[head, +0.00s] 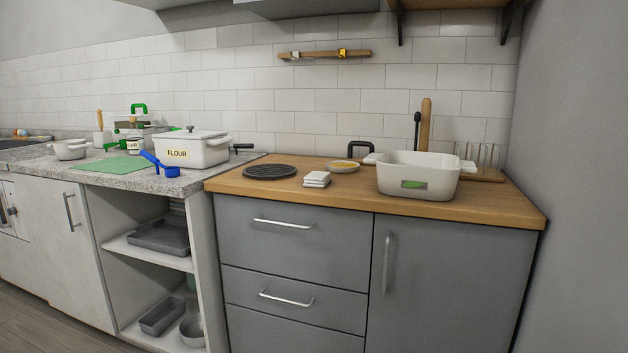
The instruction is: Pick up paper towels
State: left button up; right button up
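No roll of paper towels can be made out in the head view. A small stack of white folded squares (316,179) lies on the wooden counter (350,199); it may be paper towels or napkins, but I cannot tell for sure. It sits between a black round trivet (270,171) and a white tub (418,178) with a green patch on its front. Neither of my grippers is in view.
A white flour box (193,148), a blue scoop (160,165) and a green mat (116,165) are on the grey counter at left. The wooden counter's front edge is clear. A grey wall (575,160) bounds the right.

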aim_at(315, 179)
jog(key=i+j, duration=0.15)
jog(key=j, duration=0.25)
jog(key=i+j, duration=0.1)
jog(key=j, duration=0.3)
jog(key=i+j, duration=0.15)
jog(key=j, duration=0.25)
jog(key=i+j, duration=0.15)
jog(key=j, duration=0.25)
jog(key=i+j, duration=0.1)
jog(key=j, duration=0.3)
jog(key=i+j+z, duration=0.1)
jog(key=j, duration=0.25)
jog(key=i+j, duration=0.15)
jog(key=j, duration=0.3)
jog(key=i+j, duration=0.15)
jog(key=j, duration=0.25)
